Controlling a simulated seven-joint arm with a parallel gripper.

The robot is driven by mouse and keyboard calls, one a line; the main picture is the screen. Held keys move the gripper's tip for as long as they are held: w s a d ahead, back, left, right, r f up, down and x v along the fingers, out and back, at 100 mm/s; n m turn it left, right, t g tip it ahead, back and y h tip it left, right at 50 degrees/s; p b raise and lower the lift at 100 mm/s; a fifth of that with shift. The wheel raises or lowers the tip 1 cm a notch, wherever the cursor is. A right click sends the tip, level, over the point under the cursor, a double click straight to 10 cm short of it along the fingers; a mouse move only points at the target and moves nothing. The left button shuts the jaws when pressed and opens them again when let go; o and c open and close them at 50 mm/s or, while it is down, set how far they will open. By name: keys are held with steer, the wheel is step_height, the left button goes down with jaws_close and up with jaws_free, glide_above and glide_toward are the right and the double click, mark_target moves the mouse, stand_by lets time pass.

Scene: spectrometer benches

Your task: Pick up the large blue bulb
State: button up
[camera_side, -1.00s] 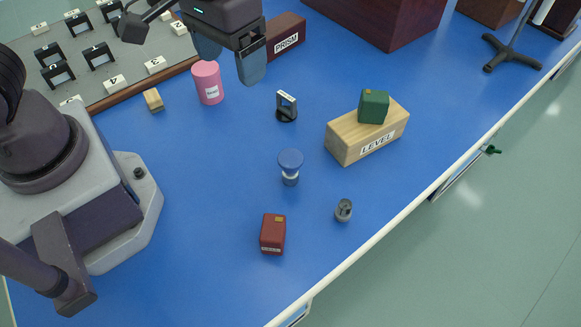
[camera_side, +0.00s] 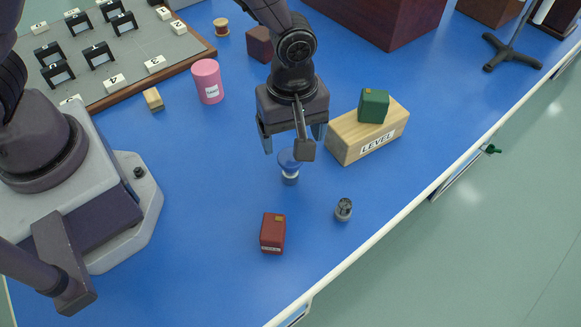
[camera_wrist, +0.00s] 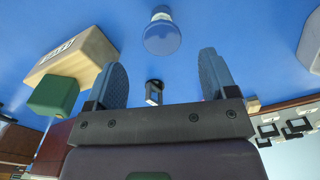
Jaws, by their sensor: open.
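The large blue bulb (camera_side: 289,173) stands upright on the blue bench top in the side view, with its round blue top partly covered by my gripper. My gripper (camera_side: 294,148) is open, its two fingers above the bulb and slightly behind it. In the wrist view the bulb (camera_wrist: 162,34) shows just beyond the fingertips, near the middle between them. The fingers of my gripper (camera_wrist: 162,75) are spread wide with nothing held. I cannot tell the exact height of the fingertips over the bulb.
A wooden LEVEL block (camera_side: 352,149) carrying a green block (camera_side: 373,106) stands close to the right of my gripper. A red block (camera_side: 272,233) and a small grey cylinder (camera_side: 344,210) stand nearer the front. A pink cylinder (camera_side: 208,82) is at left.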

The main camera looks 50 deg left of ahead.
mark_target(291, 156)
steer(key=shift+s+f, duration=0.1)
steer(key=shift+f, duration=3.05)
steer(key=c, duration=1)
